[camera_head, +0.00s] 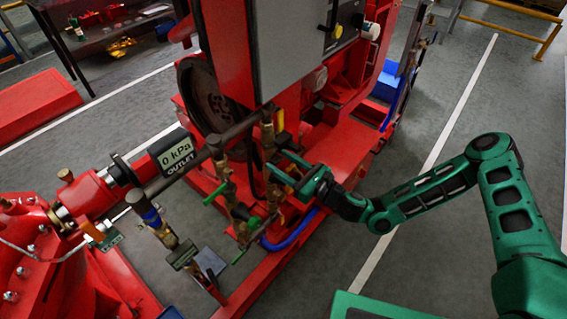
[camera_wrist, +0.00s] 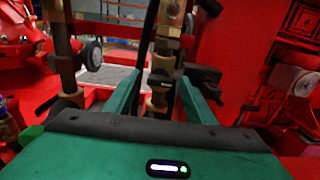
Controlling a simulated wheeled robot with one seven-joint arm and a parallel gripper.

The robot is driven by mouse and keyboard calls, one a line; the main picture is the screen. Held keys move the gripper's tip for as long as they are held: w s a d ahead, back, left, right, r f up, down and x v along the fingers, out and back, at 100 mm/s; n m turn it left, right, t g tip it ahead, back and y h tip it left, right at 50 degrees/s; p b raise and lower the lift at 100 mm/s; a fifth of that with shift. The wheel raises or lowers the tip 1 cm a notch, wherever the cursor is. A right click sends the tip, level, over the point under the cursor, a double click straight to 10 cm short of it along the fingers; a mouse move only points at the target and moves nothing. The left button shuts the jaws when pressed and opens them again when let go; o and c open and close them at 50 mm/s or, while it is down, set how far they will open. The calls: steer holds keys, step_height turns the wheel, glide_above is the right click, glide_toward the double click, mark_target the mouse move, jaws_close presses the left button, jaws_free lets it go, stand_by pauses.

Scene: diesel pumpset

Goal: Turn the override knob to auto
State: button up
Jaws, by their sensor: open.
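My gripper (camera_head: 281,168) is open beside the brass and dark pipework in the middle of the head view. In the wrist view its two green fingers (camera_wrist: 160,80) stand apart, with a vertical brass fitting (camera_wrist: 166,52) seen in the gap. I cannot tell whether the fitting lies between the fingers or beyond them. A small yellow knob (camera_head: 337,31) shows on the right face of the grey control box (camera_head: 284,50), above and to the right of my gripper. It may be the override knob; its markings and setting are too small to read.
Valves with green handles (camera_head: 217,192) hang on the pipes left of my gripper. The red pump (camera_head: 35,245) stands at the left. Grey floor (camera_head: 450,75) is open at the right, with a yellow rail (camera_head: 520,12) behind.

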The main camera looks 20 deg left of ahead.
steer(key=shift+c, duration=0.6)
steer(key=c, duration=0.9)
steer(key=n, duration=0.4)
steer(key=shift+n, duration=0.3)
steer(key=n, duration=0.4)
steer(key=shift+n, duration=0.3)
steer(key=n, duration=0.4)
steer(key=shift+n, duration=0.3)
steer(key=shift+f+n, duration=0.15)
steer(key=shift+n, duration=1.65)
steer(key=shift+d, duration=0.1)
